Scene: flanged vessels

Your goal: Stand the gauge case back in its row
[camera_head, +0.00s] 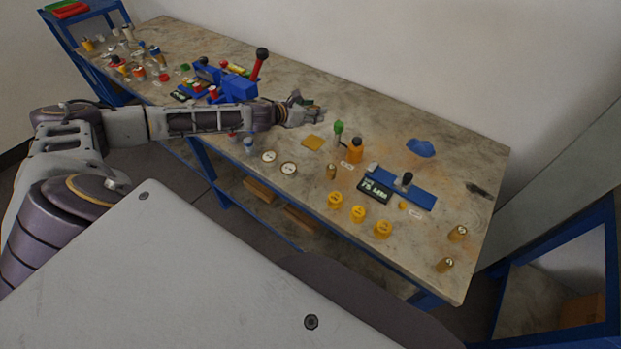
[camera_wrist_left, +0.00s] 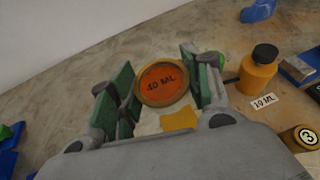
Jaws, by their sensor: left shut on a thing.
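A round case with an orange face marked "40 ML" and a brass-coloured rim (camera_wrist_left: 163,83) sits between the green finger pads of my left gripper (camera_wrist_left: 160,92) in the left wrist view. My left gripper is shut on it. In the head view my left gripper (camera_head: 307,112) is over the middle of the bench, and the case is mostly hidden there. Two white dials (camera_head: 269,157) (camera_head: 289,168) lie near the front edge of the bench. My right gripper is not in view.
A yellow square (camera_head: 312,143) lies just in front of my left gripper. An orange bottle (camera_head: 355,150), a numbered brass cylinder (camera_head: 331,171) and a blue fixture (camera_head: 398,190) stand right of it. A blue cloth (camera_head: 420,148) lies behind. A blue vise with a red lever (camera_head: 238,87) stands left.

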